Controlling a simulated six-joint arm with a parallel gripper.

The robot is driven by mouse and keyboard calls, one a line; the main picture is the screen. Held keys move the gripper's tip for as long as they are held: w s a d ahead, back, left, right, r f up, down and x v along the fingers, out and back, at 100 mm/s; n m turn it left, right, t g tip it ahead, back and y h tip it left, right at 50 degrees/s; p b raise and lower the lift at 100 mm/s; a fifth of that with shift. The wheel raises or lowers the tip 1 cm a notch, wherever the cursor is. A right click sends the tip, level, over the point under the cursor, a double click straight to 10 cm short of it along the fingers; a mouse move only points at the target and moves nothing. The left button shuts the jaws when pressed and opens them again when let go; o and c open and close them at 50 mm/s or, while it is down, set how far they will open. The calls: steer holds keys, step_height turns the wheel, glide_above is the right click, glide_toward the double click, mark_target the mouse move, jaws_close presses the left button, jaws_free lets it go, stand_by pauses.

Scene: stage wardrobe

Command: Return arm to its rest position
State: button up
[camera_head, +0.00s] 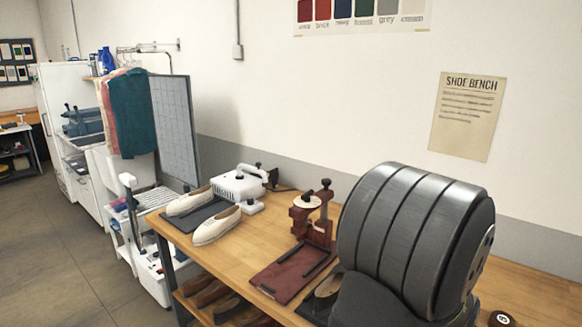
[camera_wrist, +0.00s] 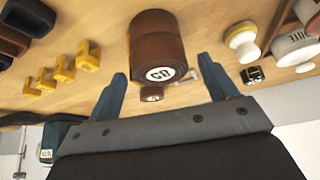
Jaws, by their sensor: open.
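My gripper (camera_wrist: 168,88) shows in the wrist view with its two blue-grey fingers spread wide apart. Nothing is held between them. Beyond the fingers a brown cylinder (camera_wrist: 155,38) with a round white label sits on a wooden surface (camera_wrist: 205,25). A smaller brown piece (camera_wrist: 151,94) shows near it, between the fingers in the picture; I cannot tell how far away it is. My gripper is not seen in the head view.
The wooden bench (camera_head: 225,255) holds pale shoes (camera_head: 215,226) on a dark mat, a white device (camera_head: 238,186), a dark red clamp stand (camera_head: 312,215) and a red pad (camera_head: 292,273). In the wrist view, yellow blocks (camera_wrist: 88,55) and white-topped knobs (camera_wrist: 240,42) flank the cylinder.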

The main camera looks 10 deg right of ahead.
steer(key=shift+d+f, duration=0.15)
steer(key=shift+f, duration=0.3)
steer(key=shift+r, duration=0.1)
